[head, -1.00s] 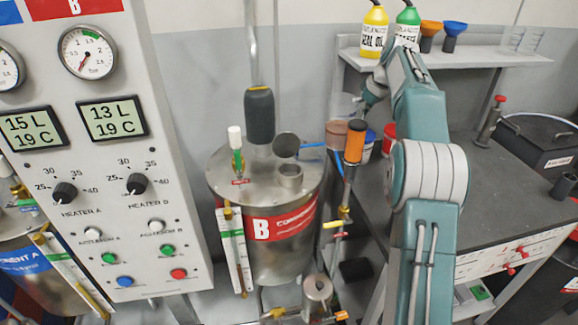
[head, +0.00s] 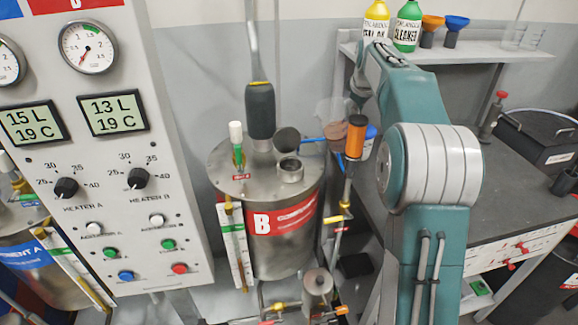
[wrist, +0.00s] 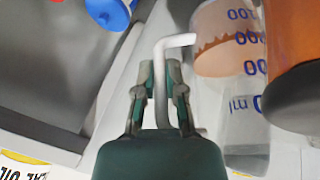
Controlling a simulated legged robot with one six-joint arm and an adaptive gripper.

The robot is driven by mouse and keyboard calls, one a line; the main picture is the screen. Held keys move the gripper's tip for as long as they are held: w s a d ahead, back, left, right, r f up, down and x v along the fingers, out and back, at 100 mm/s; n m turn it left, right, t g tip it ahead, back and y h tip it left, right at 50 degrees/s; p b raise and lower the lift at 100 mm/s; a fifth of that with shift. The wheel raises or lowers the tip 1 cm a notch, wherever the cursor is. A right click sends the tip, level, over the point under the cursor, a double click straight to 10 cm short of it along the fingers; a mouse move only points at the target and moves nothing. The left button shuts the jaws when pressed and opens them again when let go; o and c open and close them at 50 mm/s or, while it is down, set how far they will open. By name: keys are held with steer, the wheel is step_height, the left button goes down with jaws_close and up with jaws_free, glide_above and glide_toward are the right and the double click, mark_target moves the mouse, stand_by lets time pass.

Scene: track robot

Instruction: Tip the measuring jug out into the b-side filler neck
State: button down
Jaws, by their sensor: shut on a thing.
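The measuring jug (head: 334,112) is clear, with brownish liquid in it, and is held above and to the right of the B tank (head: 284,222). In the wrist view the jug (wrist: 245,118) shows blue markings and a pale handle (wrist: 160,62). My gripper (wrist: 160,78) is shut on that handle; in the head view my arm partly hides it. The b-side filler neck (head: 291,170) is a short open metal collar on the tank top, its round dark cap (head: 287,139) raised behind it. The jug is apart from the neck.
A dark-sleeved pipe (head: 260,110) rises behind the neck. Bottles (head: 407,27) and funnels stand on the shelf.

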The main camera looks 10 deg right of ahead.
mark_target(340, 101)
steer(key=shift+s+a+r+h, duration=0.25)
steer(key=shift+a+r+h, duration=0.6)
steer(key=shift+r, duration=0.1)
steer(key=shift+s+a+f+n+t+h+p, duration=0.15)
steer(key=shift+a+f+n+t+h, duration=0.1)
steer(key=shift+a+h, duration=0.2)
steer(key=shift+s+a+f+n+t+h+p, duration=0.15)
steer(key=shift+a+f+t+h, duration=0.15)
steer(key=shift+a, duration=0.2)
steer(key=shift+s+a+r+n+t+h+p, duration=0.1)
steer(key=shift+a+r+n+t+h+p, duration=0.15)
steer(key=shift+a+h+p, duration=0.35)
steer(key=shift+s+a+r+n+t+h+p, duration=0.1)
steer(key=shift+a+r+n+t+h+p, duration=0.15)
steer(key=shift+h, duration=0.55)
steer(key=shift+a+r+t+h+p, duration=0.2)
steer(key=shift+r+t+h+p, duration=0.1)
steer(key=shift+h, duration=0.1)
steer(key=shift+s+a+r+t+h+p, duration=0.15)
steer(key=shift+a+r+t+h+p, duration=0.1)
steer(key=shift+a+r+h+p, duration=0.5)
steer(key=shift+r, duration=0.1)
steer(key=shift+p, duration=0.35)
steer(key=shift+a+r+n+h+p, duration=0.15)
steer(key=shift+n+h+p, duration=0.15)
steer(key=shift+p, duration=0.6)
